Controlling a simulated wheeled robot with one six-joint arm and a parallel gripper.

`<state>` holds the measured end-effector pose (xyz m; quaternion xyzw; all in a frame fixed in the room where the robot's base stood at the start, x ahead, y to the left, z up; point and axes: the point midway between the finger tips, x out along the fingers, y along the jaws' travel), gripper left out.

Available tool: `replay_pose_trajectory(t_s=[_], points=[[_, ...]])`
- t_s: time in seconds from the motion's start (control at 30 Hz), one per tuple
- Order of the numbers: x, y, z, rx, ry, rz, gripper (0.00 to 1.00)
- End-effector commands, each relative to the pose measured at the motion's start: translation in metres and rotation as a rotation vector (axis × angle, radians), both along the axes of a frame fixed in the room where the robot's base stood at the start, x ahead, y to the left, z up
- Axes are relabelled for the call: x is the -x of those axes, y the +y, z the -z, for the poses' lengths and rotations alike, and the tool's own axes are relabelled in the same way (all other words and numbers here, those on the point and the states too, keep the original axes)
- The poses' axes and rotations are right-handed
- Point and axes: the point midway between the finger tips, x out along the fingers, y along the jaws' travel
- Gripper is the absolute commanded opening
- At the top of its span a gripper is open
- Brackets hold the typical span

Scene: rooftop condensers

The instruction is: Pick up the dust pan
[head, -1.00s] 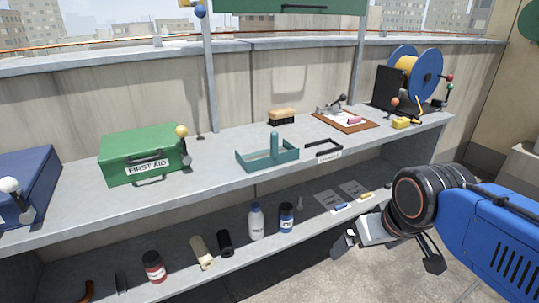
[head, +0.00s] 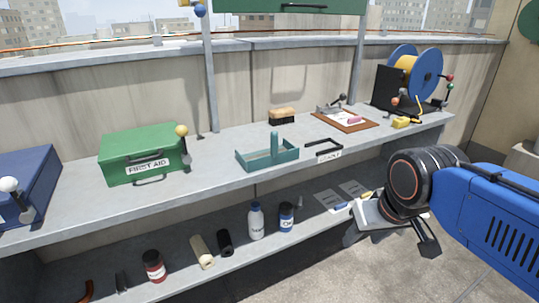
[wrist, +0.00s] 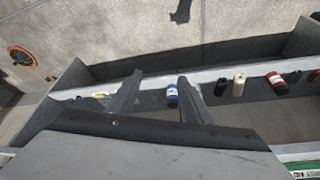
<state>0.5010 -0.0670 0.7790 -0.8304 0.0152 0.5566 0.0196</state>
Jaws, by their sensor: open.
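My gripper (head: 392,243) is open and empty, in front of the lower shelf at the right, apart from the bench things. In the wrist view my gripper (wrist: 157,90) shows its two fingers spread, with the shelf edge beyond them.
A green first aid box (head: 145,153), a clipboard (head: 346,125) and a blue cable reel (head: 427,75) stand on the bench. The lower shelf holds a white bottle (head: 256,222), a blue bottle (head: 286,218) and a red jar (head: 153,267). The floor at front is clear.

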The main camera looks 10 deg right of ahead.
Motion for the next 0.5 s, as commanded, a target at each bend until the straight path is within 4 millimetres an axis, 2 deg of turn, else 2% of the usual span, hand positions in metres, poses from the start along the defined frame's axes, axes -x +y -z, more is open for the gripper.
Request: replay_pose_trajectory(t_s=[0.27, 0.5], points=[[-0.057, 0.018, -0.073, -0.043, 0.094, 0.227, 0.39], [-0.11, 0.043, -0.131, -0.049, 0.151, 0.469, 0.39]])
